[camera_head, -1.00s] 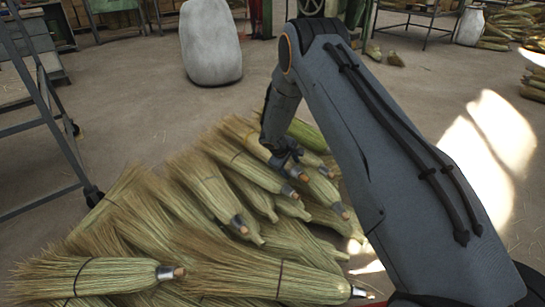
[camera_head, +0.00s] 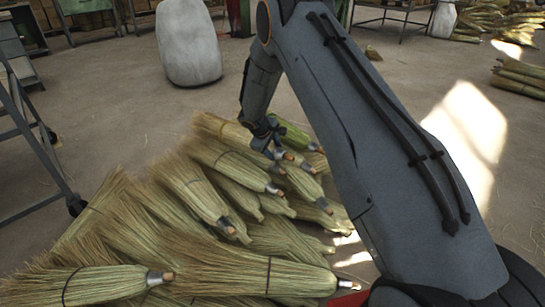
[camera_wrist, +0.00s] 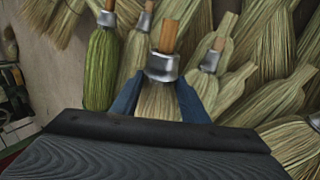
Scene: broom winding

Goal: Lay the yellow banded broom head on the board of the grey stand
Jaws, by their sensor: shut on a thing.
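My gripper (camera_head: 270,143) is above the upper right part of a heap of broom heads. In the wrist view its blue fingers (camera_wrist: 160,100) are shut on a broom head (camera_wrist: 163,66) with a silver collar and a brown wooden stub. Pale straw shows between the fingers. Other broom heads in the heap show dark bands. A grey metal frame (camera_head: 36,140) stands at the left edge, cut off by the picture; no board is clearly seen on it.
The heap of broom heads (camera_head: 240,272) fills the lower middle. A white rounded sack-like object (camera_head: 189,45) stands behind it. More straw bundles (camera_head: 521,76) lie at the far right.

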